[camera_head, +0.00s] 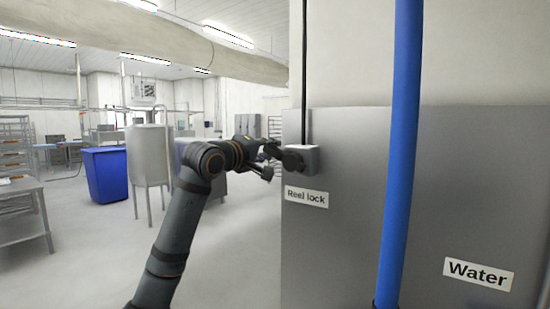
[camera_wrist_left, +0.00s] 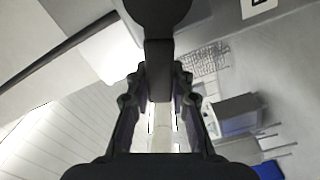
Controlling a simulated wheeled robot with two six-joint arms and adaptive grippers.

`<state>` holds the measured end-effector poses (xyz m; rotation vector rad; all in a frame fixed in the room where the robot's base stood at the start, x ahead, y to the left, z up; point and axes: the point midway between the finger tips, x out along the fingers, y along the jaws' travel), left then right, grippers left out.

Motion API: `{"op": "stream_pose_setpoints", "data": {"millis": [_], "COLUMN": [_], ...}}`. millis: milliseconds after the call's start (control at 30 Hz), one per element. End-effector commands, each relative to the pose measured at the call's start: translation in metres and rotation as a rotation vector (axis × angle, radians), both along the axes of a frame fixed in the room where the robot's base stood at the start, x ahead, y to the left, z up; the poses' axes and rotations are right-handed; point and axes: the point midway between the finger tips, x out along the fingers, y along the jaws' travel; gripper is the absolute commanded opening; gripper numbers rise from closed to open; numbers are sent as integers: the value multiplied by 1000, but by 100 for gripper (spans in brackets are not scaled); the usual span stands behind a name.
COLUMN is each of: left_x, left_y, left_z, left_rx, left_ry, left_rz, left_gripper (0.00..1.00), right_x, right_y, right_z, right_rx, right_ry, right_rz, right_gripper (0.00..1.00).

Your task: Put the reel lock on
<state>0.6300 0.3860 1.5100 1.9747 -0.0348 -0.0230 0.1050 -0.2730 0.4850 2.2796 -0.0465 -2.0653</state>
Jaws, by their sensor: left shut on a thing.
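The reel lock is a small light grey box (camera_head: 309,160) on the steel wall panel, with a dark round hub (camera_head: 292,161) on its left side. A "Reel lock" label (camera_head: 307,197) sits just below it. My left gripper (camera_head: 272,153) is at the hub's left. In the left wrist view, a dark lever (camera_wrist_left: 158,60) runs down from the round hub (camera_wrist_left: 158,12) between the fingers of my left gripper (camera_wrist_left: 158,88), which is shut on it. The box shows as a pale block (camera_wrist_left: 112,52) beside the hub. My right gripper is not in view.
A thick blue vertical pipe (camera_head: 402,150) stands in front of the panel (camera_head: 350,230) at right, near a "Water" label (camera_head: 478,273). A thin dark line rises above the box. A blue bin (camera_head: 106,174), a steel tank (camera_head: 148,155) and a table stand farther back left, with open floor between.

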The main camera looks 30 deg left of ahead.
Motion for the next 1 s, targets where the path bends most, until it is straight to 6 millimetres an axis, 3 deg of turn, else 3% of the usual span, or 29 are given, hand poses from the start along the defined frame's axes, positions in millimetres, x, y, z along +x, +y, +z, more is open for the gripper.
{"op": "stream_pose_setpoints", "data": {"millis": [100,400,1000], "left_x": [0,0,1], "left_y": [3,6,6], "left_z": [-12,-25,-32], "left_rx": [-99,-300,-422], "left_ry": [1,9,16], "left_rz": [1,1,2], "left_gripper": [0,0,0], "right_x": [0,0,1], "right_y": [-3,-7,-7], "right_z": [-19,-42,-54], "right_rx": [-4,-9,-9], "right_ry": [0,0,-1], "right_rz": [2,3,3], "right_gripper": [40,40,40]}}
